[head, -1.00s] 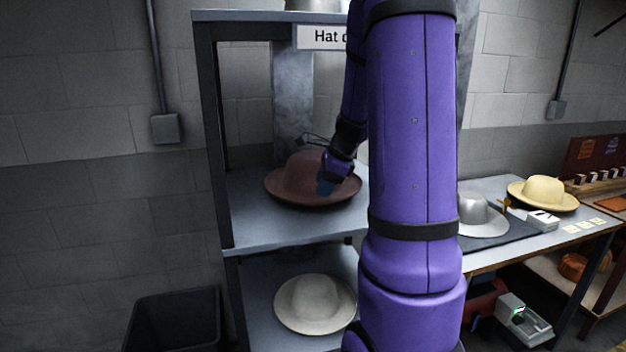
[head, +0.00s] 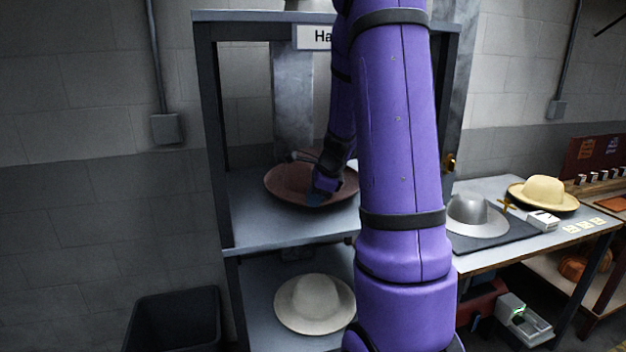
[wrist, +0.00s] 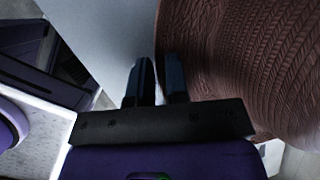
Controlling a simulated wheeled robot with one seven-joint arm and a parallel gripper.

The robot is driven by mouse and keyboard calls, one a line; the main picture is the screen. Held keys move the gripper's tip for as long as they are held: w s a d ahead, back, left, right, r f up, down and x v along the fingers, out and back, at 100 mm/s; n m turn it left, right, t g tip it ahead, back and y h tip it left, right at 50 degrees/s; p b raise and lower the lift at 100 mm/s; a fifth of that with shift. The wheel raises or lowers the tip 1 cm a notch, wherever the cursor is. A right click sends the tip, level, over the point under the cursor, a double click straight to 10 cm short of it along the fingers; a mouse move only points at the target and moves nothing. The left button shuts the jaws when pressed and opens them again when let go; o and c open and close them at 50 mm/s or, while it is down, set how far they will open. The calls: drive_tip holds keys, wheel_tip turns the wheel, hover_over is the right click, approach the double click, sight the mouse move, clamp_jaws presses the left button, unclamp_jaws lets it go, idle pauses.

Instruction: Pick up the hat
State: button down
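A dark reddish-brown brimmed hat (head: 285,184) is on the upper shelf in the head view. It looks flatter than before, as if tipped, and my arm hides part of it. My gripper (head: 317,198) is at the hat's front right part. In the wrist view the hat's ribbed, woven surface (wrist: 245,60) fills the right side. My gripper's two dark fingertips (wrist: 158,68) are a narrow gap apart at the hat's left edge. The hat's edge runs up to the right finger; whether the brim is between the fingers cannot be told.
The upper shelf (head: 262,232) has upright posts. A cream hat (head: 314,303) lies on the lower shelf. At right a table holds a grey metal hat form (head: 474,214) and a yellow hat (head: 543,192). A black bin (head: 175,318) stands at lower left.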

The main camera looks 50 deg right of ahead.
idle(0.4)
wheel_tip(320, 180, up, 18)
idle(0.6)
drive_tip(key=shift+s, duration=0.1)
